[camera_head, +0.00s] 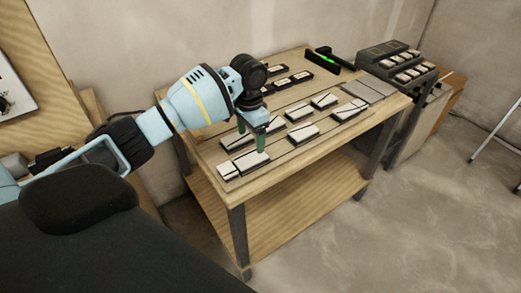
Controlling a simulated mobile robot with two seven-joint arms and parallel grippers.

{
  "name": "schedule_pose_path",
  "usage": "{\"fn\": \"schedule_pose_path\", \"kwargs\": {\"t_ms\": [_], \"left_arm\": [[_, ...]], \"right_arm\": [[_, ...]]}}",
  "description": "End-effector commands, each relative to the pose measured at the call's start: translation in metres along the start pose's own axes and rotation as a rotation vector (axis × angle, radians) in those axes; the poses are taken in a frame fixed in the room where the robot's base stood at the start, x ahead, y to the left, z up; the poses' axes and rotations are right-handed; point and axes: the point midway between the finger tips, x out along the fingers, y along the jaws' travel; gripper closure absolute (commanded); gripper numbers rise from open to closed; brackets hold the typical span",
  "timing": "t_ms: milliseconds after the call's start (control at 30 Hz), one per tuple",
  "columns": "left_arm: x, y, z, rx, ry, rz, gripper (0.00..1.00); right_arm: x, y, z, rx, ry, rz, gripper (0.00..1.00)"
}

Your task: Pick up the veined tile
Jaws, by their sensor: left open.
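Several pale tiles with dark lines lie on the wooden table (215,173). At this size I cannot tell for certain which one is the veined tile. My left gripper (251,136) points down over the near left part of the table, its green fingers apart and nothing seen between them. One pale tile (253,164) lies just below and in front of the fingers. Another pale tile (234,141) lies behind it, partly hidden by the gripper. A smaller pale tile (228,172) is at the near left corner. My right gripper is not in view.
More pale tiles (303,133) lie to the right, with plain grey tiles (368,91) at the table's right end. Dark-edged pieces (280,84) and a black tool with a green strip (325,61) lie at the back. A dark rack of tiles (402,65) stands right of the table.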

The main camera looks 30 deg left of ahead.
Motion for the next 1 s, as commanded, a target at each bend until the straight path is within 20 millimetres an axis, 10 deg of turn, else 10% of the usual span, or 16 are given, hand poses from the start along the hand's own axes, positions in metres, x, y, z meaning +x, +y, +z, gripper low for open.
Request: {"fn": "schedule_pose_path", "kwargs": {"t_ms": [1000], "left_arm": [[0.074,-0.001,0.002,0.0,-0.003,0.0,0.24]], "right_arm": [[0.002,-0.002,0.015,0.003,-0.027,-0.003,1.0]]}}
